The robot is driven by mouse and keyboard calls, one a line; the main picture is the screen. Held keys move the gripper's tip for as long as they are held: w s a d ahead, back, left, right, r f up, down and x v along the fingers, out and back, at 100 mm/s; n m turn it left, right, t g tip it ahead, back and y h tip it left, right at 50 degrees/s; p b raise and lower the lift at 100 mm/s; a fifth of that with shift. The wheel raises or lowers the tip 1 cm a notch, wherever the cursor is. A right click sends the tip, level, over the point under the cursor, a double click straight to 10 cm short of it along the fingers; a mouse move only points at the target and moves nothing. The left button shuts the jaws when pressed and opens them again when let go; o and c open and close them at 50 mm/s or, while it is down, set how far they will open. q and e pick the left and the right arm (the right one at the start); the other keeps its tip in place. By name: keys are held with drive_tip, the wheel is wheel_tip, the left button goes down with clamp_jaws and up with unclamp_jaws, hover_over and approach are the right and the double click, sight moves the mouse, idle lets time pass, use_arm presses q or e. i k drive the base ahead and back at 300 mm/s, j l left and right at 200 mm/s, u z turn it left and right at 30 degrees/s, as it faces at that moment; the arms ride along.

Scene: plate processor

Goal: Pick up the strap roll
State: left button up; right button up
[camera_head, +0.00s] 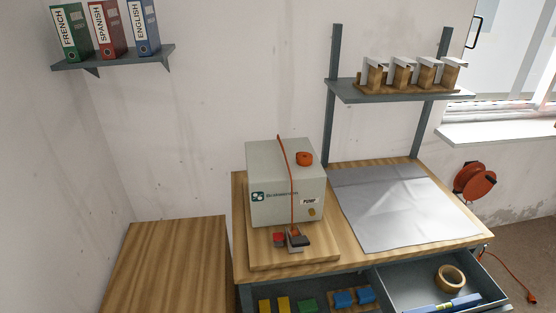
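A tan ring-shaped roll (450,278) lies flat in the open grey drawer (395,285) at the lower right. It looks like the strap roll, though I cannot tell if it is strap or tape. Its hole faces up and nothing covers it. Neither of my grippers is in view, and nothing is touching the roll.
A blue level-like tool (455,303) lies in the drawer near the roll. A grey box machine (286,185) stands on the wooden bench, beside a grey sheet (400,208). An orange cable reel (475,180) is on the right wall. Several coloured blocks sit at the bottom.

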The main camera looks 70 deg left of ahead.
sight(303, 159)
drive_tip(key=u, duration=2.1)
drive_tip(key=i+l+z, duration=0.1)
drive_tip(key=l+z, duration=0.2)
